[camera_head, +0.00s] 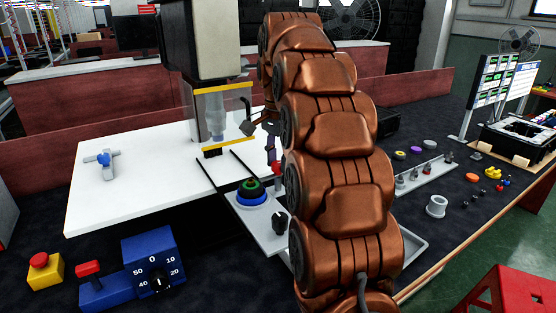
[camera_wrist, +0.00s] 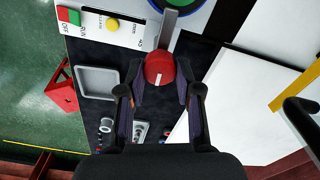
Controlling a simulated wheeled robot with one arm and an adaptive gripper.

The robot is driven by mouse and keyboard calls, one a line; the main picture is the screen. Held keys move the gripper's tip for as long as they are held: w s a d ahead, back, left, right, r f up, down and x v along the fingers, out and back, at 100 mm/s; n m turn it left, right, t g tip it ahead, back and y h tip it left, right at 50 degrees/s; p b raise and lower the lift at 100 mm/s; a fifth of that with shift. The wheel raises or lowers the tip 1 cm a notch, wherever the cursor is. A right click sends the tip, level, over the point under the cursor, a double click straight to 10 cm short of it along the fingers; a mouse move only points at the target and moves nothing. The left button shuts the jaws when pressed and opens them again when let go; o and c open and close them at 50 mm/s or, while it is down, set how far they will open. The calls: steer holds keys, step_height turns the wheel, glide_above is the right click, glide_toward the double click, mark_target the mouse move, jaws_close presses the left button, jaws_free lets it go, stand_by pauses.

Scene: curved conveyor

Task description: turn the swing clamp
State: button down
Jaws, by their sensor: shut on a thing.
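The swing clamp shows in the wrist view as a round red knob (camera_wrist: 160,66) with a white line on it, beside a flat grey bar (camera_wrist: 168,28). The bar reaches up towards a round blue and green part at the picture's top edge. My gripper (camera_wrist: 160,80) has its two dark fingers on either side of the red knob and is shut on it. In the head view a small red part (camera_head: 277,168) shows by the gripper, right of the blue and green round part (camera_head: 251,191). My arm hides much of the gripper and clamp there.
A white table (camera_head: 135,195) lies to the left, with a grey and blue cross-shaped part (camera_head: 102,160) on it. A machine head with yellow strips (camera_head: 226,88) stands just behind. A blue dial box (camera_head: 153,259) is in front. Small parts and a grey tray lie to the right.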

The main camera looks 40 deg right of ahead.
steer(key=shift+m, duration=0.3)
steer(key=c, duration=0.8)
jaws_free()
